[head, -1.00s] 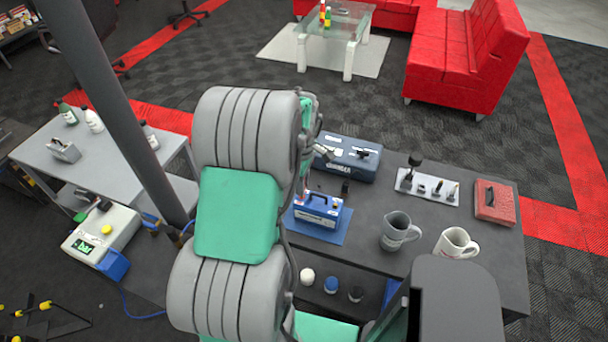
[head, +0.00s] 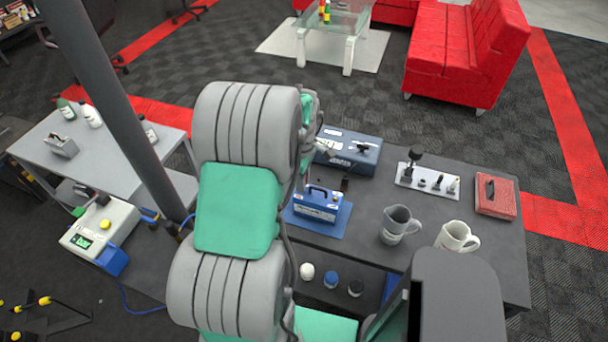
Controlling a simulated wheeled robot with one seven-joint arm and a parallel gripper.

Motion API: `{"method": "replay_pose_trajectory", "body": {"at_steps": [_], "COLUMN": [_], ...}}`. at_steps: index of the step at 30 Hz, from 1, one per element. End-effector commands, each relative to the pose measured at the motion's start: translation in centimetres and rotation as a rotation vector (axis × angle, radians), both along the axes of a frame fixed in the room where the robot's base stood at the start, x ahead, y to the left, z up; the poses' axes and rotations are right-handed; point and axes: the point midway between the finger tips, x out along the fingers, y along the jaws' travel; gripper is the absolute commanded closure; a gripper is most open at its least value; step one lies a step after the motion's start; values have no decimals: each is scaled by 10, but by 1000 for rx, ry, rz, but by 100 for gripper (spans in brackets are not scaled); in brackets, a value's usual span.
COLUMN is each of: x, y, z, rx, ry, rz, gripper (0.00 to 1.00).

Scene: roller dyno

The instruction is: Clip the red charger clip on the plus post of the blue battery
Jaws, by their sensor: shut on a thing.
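The blue battery (head: 317,207) has a dark carry handle and a pale label, and stands upright on a blue mat (head: 335,228) on the dark workbench. Its posts are too small to tell apart, and the left end is close to my arm's outline. My arm fills the middle of the head view, and its far wrist part shows just above and left of the battery. I cannot see the red charger clip. A pale charger (head: 103,228) with a green display and yellow knob stands at the left.
A blue toolbox (head: 350,152) stands behind the battery. A white tool tray (head: 425,181), a red box (head: 496,197), a grey mug (head: 398,226) and a white mug (head: 455,237) stand to the right. Several small caps sit on the shelf below. A blue cable (head: 130,312) hangs at left.

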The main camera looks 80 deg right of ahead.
Motion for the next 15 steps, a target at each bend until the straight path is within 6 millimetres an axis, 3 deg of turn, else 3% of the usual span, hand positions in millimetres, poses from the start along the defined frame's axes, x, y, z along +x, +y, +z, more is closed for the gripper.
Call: {"method": "replay_pose_trajectory", "body": {"at_steps": [15], "x": [0], "y": [0], "z": [-3], "rx": [0], "ry": [0], "rz": [0], "gripper": [100]}}
